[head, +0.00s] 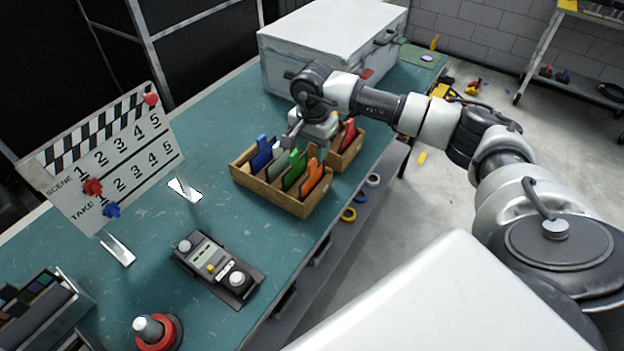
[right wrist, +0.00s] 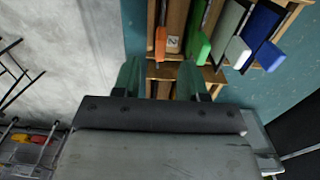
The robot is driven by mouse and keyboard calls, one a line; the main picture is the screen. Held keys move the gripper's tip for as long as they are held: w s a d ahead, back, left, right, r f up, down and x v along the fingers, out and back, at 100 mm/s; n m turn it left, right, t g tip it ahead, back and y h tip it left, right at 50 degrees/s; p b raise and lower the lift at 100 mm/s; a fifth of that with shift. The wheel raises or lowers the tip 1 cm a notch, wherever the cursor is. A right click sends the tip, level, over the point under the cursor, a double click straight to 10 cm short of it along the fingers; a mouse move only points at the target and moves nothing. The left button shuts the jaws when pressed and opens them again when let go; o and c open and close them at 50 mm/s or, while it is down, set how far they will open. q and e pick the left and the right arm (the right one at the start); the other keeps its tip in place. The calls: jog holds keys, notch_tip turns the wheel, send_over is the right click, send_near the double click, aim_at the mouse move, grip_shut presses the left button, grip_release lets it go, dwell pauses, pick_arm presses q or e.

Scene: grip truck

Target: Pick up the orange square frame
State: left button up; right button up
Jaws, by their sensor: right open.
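The orange square frame (head: 312,176) stands upright in a slot at the near right end of a wooden divided box (head: 285,202) on the teal bench. Only its orange edge and top part show. In the right wrist view the orange frame (right wrist: 160,45) appears ahead of the gap between the fingers. My right gripper (head: 308,140) hangs over the box's back side. It is open and empty, and its fingers (right wrist: 160,78) show apart in the right wrist view. I see no contact with the orange frame. My left gripper is not in view.
Blue (head: 262,152), grey-white (head: 278,155) and green (head: 294,168) pieces stand beside the orange one. A smaller wooden box with a red piece (head: 349,132) adjoins. A white case (head: 325,45) stands behind, a clapperboard (head: 105,160) left, a control box (head: 217,268) in front.

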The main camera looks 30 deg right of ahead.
aim_at(312, 161)
jog(key=shift+f, duration=0.75)
jog(key=shift+f+p, duration=0.3)
jog(key=shift+p, duration=0.2)
notch_tip(312, 161, down, 4)
jog(key=shift+a+r+p, duration=0.15)
jog(key=shift+r+p, duration=0.05)
jog(key=shift+p, duration=0.75)
jog(key=shift+f, duration=0.55)
grip_shut()
